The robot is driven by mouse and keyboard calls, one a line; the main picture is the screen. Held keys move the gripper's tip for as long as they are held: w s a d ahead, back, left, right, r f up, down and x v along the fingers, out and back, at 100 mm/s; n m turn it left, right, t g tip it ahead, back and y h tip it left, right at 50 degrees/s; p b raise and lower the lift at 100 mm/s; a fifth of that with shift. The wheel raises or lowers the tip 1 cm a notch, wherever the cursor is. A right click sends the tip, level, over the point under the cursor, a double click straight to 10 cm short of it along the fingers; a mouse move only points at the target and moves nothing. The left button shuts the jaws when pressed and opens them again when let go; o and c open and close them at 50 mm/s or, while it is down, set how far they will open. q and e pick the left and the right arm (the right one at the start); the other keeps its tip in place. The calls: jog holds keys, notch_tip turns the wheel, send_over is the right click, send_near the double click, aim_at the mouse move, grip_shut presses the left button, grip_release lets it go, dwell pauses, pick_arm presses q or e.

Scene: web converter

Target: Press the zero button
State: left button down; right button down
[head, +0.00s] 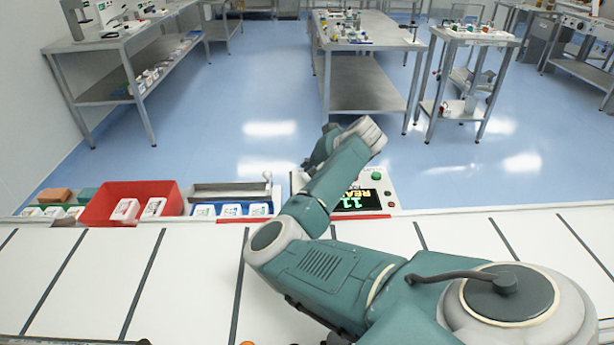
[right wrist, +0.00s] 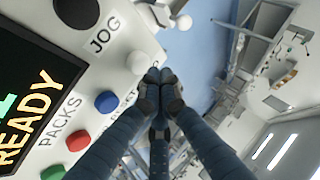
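The control panel (head: 382,183) stands at the far edge of the white belt, partly hidden behind my right arm. Its dark display (head: 352,201) reads READY; it also shows in the right wrist view (right wrist: 30,85). In that view a white button (right wrist: 137,62), a blue button (right wrist: 106,101), a red button (right wrist: 78,141) and a green button (right wrist: 52,172) form a row. I cannot read a zero label; some lettering is hidden by the fingers. My right gripper (right wrist: 160,88) is shut and empty, its tips close to the white button; contact cannot be told. My left gripper is not in view.
A red bin (head: 118,190) with white packs and a blue tray (head: 230,209) stand left of the panel. A black knob (right wrist: 75,12) is beside the JOG label. The belt (head: 110,285) is clear on the left. Steel tables stand beyond open blue floor.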

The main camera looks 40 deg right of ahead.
dwell(0.7)
jog(key=shift+f, duration=0.4)
jog(key=shift+f, duration=0.65)
dwell(0.8)
jog(key=shift+r, duration=0.1)
jog(key=shift+r+p, duration=0.95)
jog(key=shift+p, duration=0.1)
notch_tip(320, 180, up, 5)
jog(key=p, duration=0.5)
jog(key=shift+r, duration=0.1)
